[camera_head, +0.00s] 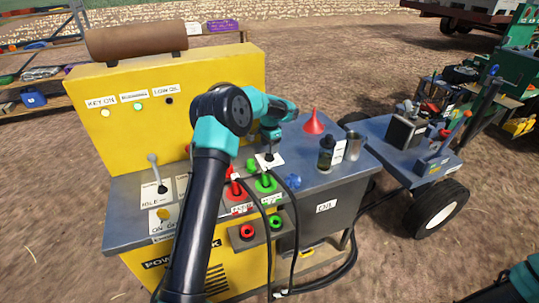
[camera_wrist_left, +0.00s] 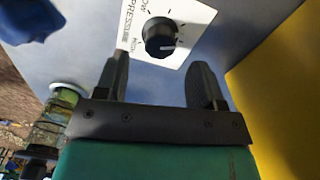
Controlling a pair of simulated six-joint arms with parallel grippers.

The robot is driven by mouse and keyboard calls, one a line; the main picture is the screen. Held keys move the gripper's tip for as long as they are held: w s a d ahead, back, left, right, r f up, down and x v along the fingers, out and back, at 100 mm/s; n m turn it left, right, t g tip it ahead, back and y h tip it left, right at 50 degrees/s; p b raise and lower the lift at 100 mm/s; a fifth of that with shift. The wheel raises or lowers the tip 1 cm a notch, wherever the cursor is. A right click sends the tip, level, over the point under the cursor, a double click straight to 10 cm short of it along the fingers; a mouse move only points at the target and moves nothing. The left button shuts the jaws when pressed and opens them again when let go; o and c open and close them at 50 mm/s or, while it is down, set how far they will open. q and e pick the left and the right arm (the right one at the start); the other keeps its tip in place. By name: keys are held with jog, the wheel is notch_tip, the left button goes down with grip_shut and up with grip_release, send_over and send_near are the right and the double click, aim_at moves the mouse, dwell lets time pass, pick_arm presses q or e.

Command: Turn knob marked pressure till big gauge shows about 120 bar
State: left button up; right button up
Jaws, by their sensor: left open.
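The pressure knob (camera_wrist_left: 160,37) is black and round with a white pointer line. It sits on a white plate lettered PRESSURE (camera_wrist_left: 186,22) on the console's grey top. In the left wrist view the knob lies just beyond the fingertips of my left gripper (camera_wrist_left: 160,72), between their lines. The jaws are apart and empty. In the head view my left gripper (camera_head: 269,146) points down over the white plate (camera_head: 272,164). The big gauge cannot be made out in either view; my left arm covers part of the yellow panel. My right gripper is out of the head view.
Red and green hose fittings (camera_head: 266,183) stand in front of the plate, with black hoses running down. A red funnel (camera_head: 314,123), a dark bottle (camera_head: 326,155) and a metal cup (camera_head: 353,146) stand to the right. A lever (camera_head: 157,172) stands at left.

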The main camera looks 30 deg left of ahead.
aim_at(270, 156)
pick_arm(q)
jog(key=shift+f, duration=2.4)
jog(key=c, duration=0.9)
jog(key=shift+c, duration=0.2)
jog(key=shift+n, duration=0.8)
